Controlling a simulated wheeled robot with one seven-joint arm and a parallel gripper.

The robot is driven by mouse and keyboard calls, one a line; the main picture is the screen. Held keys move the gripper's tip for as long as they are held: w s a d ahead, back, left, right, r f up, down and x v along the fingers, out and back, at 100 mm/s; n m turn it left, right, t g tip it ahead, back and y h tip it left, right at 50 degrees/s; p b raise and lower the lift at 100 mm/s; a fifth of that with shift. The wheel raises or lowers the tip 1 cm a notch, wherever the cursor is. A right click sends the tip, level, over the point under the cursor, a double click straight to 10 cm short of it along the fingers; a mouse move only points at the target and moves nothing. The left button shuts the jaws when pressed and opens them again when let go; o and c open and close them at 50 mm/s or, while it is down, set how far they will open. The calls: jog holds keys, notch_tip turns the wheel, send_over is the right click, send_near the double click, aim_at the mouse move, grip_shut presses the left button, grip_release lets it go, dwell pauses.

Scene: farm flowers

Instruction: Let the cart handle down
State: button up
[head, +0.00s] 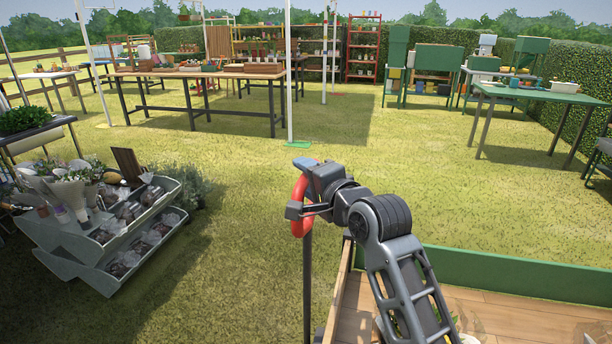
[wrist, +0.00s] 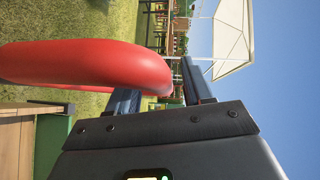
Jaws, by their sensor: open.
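The red cart handle (head: 299,228) is a loop on top of a thin dark shaft (head: 307,285). The shaft stands upright beside the left edge of the wooden cart (head: 520,318). My gripper (head: 298,188) is open at the red loop, with one finger above and one lower down. In the wrist view, the red handle (wrist: 70,62) is large and passes in front of my gripper (wrist: 158,88), between the spread fingers. Contact with the fingers cannot be told. The lower end of the shaft is out of view.
The cart's green side board (head: 530,272) runs along the right. A grey tiered flower stand (head: 90,270) is on the left. A long wooden table (head: 205,74) and a green table (head: 545,94) stand further back. Grass in the middle is open, apart from a white pole (head: 289,75).

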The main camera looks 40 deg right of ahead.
jog(key=shift+w, duration=0.1)
jog(key=shift+c, duration=0.3)
jog(key=shift+f, duration=0.1)
grip_shut()
